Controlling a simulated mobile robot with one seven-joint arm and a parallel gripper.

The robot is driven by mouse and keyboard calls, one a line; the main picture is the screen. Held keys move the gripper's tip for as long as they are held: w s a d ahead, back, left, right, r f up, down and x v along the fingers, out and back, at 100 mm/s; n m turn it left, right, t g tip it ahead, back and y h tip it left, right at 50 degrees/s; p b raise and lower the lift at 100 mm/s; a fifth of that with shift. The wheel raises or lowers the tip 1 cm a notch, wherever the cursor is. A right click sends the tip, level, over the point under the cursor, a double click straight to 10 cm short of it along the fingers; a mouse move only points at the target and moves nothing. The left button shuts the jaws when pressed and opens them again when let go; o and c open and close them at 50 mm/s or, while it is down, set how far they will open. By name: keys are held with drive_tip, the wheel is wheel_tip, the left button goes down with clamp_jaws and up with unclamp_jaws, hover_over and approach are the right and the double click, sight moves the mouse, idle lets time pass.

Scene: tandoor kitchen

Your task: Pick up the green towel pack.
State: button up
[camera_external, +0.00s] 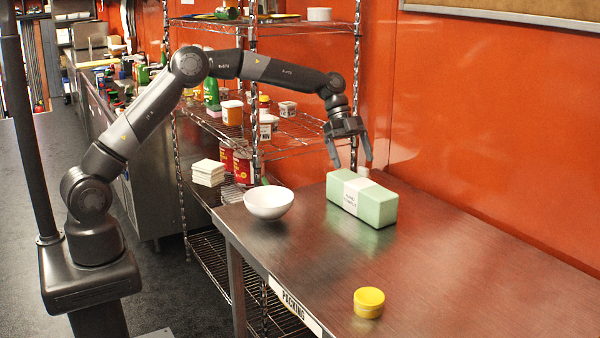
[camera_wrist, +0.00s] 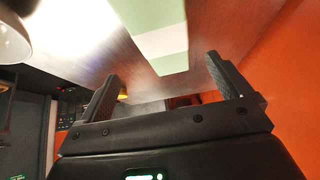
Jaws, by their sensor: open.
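The green towel pack (camera_external: 374,208) is a pale green box with a white label band. It lies on the metal table (camera_external: 450,270) near the orange wall. In the wrist view the pack (camera_wrist: 150,15) shows at the top centre, beyond my fingers. My gripper (camera_external: 352,167) is open and empty. In the external view its fingertips are just above the pack's far side, and I cannot tell whether they touch it. In the wrist view my gripper (camera_wrist: 160,75) has its two fingers wide apart.
A white bowl (camera_external: 268,203) stands left of the pack at the table edge. A wire shelf (camera_external: 290,135) with tubs and cartons stands behind the table. The orange wall (camera_external: 500,130) is close. The table's right side is clear.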

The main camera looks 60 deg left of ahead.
sight(361, 182)
drive_tip(key=x, duration=0.6)
drive_tip(key=shift+w+a, duration=0.1)
drive_tip(key=x, duration=0.5)
drive_tip(key=shift+w+a+f, duration=0.25)
drive_tip(key=shift+a+f, duration=0.1)
drive_tip(key=c, duration=1.2)
drive_tip(key=shift+c, duration=0.3)
drive_tip(key=shift+r, duration=0.15)
